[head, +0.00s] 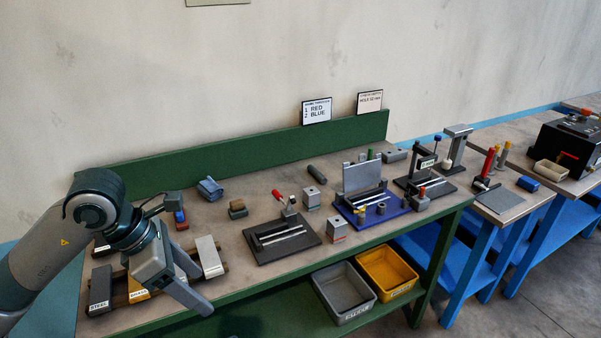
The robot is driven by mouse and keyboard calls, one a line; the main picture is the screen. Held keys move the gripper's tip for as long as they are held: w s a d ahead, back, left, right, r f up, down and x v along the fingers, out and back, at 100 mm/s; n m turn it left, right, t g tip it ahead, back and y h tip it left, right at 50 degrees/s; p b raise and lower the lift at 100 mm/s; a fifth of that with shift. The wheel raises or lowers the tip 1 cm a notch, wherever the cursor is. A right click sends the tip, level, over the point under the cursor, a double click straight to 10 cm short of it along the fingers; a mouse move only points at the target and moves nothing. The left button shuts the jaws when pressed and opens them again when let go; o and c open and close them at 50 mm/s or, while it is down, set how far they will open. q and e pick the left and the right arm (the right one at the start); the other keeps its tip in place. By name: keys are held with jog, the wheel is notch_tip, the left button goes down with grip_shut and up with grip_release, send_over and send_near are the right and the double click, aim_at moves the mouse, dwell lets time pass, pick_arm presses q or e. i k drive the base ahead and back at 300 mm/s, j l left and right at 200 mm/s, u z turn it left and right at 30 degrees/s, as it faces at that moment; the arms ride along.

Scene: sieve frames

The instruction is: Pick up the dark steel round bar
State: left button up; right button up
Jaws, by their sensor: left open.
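A short dark grey round bar (317,173) lies on its side on the green-framed bench, towards the back and near the middle. It looks like the dark steel round bar; nothing touches it. My left gripper (202,290) is over the bench's front left part, well to the left and front of the bar. Its two fingers are apart with nothing seen between them. My right gripper is out of view.
A black fixture (281,240), a grey block (311,197) and a blue-based fixture (372,207) stand near the bar. Grey (343,293) and yellow (386,273) bins sit below.

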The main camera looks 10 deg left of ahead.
aim_at(321, 178)
jog(key=j, duration=0.7)
jog(key=i+l+z, duration=0.2)
jog(key=i, duration=0.75)
jog(key=i+l+z, duration=0.2)
jog(key=i, duration=0.75)
